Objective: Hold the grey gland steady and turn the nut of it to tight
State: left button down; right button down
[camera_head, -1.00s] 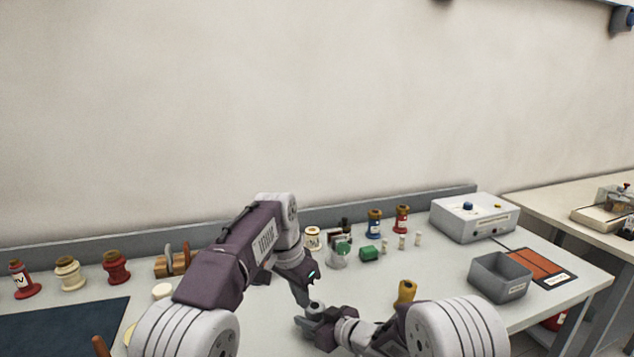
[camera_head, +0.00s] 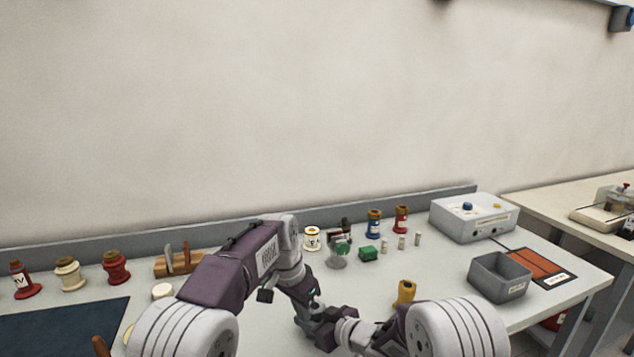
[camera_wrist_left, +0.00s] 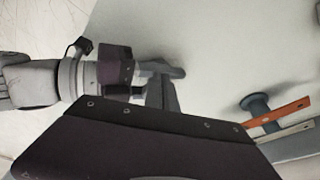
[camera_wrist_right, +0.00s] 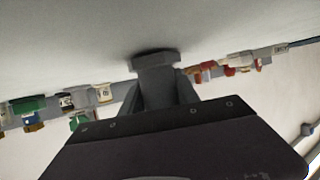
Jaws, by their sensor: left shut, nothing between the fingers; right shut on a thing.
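The grey gland (camera_wrist_right: 156,62) shows in the right wrist view as a wide flanged or hexagonal end above a narrower body. My right gripper (camera_wrist_right: 160,92) is shut on it. In the head view my right gripper (camera_head: 318,330) is low at the front middle of the table, and my left gripper (camera_head: 305,314) points down right beside it. The left gripper is shut with nothing between its fingers. In the left wrist view its fingers (camera_wrist_left: 162,95) overlap the right gripper's tip. The gland and its nut are mostly hidden there, so I cannot tell whether they touch.
A yellow object (camera_head: 405,292) stands right of the grippers. A grey bin (camera_head: 500,277) and a grey box with knobs (camera_head: 474,216) are at the right. A dark mat (camera_head: 62,325) lies at the left.

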pick_arm(q)
jog(key=shift+w, duration=0.25)
dwell(0.3)
pick_arm(e)
jog(key=shift+a, duration=0.1)
pick_arm(q)
notch_tip(320, 180, up, 6)
jog(key=shift+s+a, duration=0.3)
dwell(0.3)
pick_arm(e)
jog(key=c, duration=0.8)
grip_release()
